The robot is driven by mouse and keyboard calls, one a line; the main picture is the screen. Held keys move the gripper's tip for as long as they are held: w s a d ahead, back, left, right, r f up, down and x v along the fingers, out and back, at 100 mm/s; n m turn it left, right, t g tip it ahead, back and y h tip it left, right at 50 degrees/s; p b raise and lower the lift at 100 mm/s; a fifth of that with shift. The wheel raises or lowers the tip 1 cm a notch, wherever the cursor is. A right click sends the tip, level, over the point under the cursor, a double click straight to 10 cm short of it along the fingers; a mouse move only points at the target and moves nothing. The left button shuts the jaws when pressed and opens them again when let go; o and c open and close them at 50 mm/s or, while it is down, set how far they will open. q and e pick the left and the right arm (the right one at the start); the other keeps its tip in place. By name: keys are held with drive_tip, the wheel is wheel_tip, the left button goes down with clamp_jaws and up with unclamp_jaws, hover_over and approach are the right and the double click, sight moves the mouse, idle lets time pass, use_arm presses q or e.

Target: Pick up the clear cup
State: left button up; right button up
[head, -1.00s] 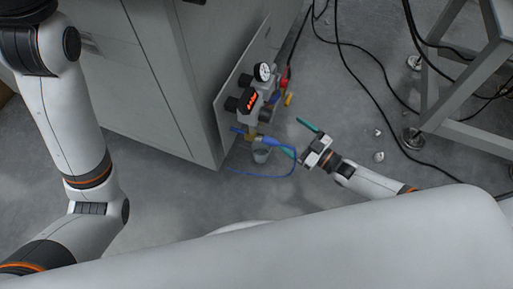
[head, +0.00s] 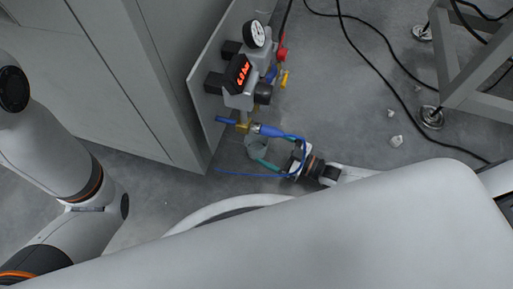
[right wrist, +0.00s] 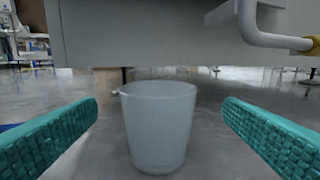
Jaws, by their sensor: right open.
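The clear cup (head: 256,149) is on the floor by the cabinet's lower corner, below the valve assembly, in the head view. In the right wrist view the cup (right wrist: 160,128) stands upright, centred between the teal fingers. My right gripper (head: 273,151) is open beside the cup, with its fingers pointing toward it. A gap shows on each side between finger and cup in the wrist view. Blue tubing partly covers this area in the head view. My left arm shows at the left, but its gripper is out of view.
The grey cabinet (head: 130,75) stands directly behind the cup. The regulator with gauge and red display (head: 240,72) hangs above it, with a blue hose (head: 303,160) looping near my right gripper. A metal frame (head: 470,70) and black cables lie right. Floor between is mostly clear.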

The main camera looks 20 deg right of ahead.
sight(247, 137)
drive_tip(key=b+x, duration=0.3)
drive_tip(key=x, duration=0.1)
drive_tip(key=shift+a+b, duration=0.1)
drive_tip(key=shift+b, duration=0.2)
drive_tip(key=shift+w+a+r, duration=0.1)
drive_tip(key=shift+w+a, duration=0.3)
drive_tip(key=c, duration=1.1)
drive_tip(key=shift+r, duration=0.1)
